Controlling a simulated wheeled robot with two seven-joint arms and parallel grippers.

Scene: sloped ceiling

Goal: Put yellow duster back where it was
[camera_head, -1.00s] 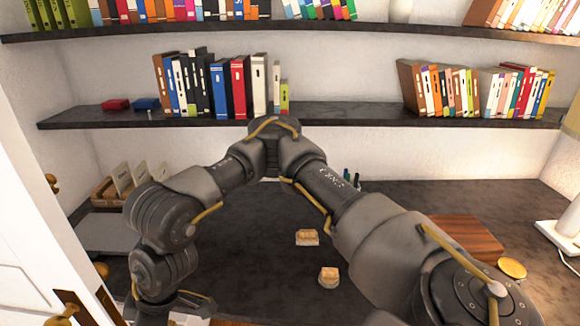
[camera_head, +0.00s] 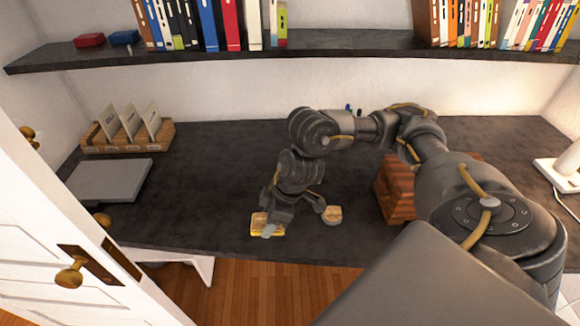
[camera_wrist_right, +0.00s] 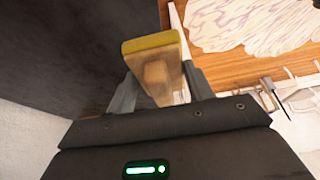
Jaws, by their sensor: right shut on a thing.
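The yellow duster (camera_head: 261,219), a wooden block with a yellow face, is in my right gripper (camera_head: 268,222) near the front edge of the dark desk (camera_head: 215,180). In the right wrist view the duster (camera_wrist_right: 153,55) sits between the two fingers (camera_wrist_right: 158,88), yellow face outward. I cannot tell whether it touches the desk. A second, wooden-looking duster (camera_head: 332,214) lies on the desk just right of the gripper. My left gripper is not in view.
A brown wooden box (camera_head: 393,188) stands right of the dusters, partly behind my arm. A card holder (camera_head: 128,138) and a grey flat slab (camera_head: 110,180) are at the left. A book shelf (camera_head: 330,54) hangs above. The desk's left middle is clear.

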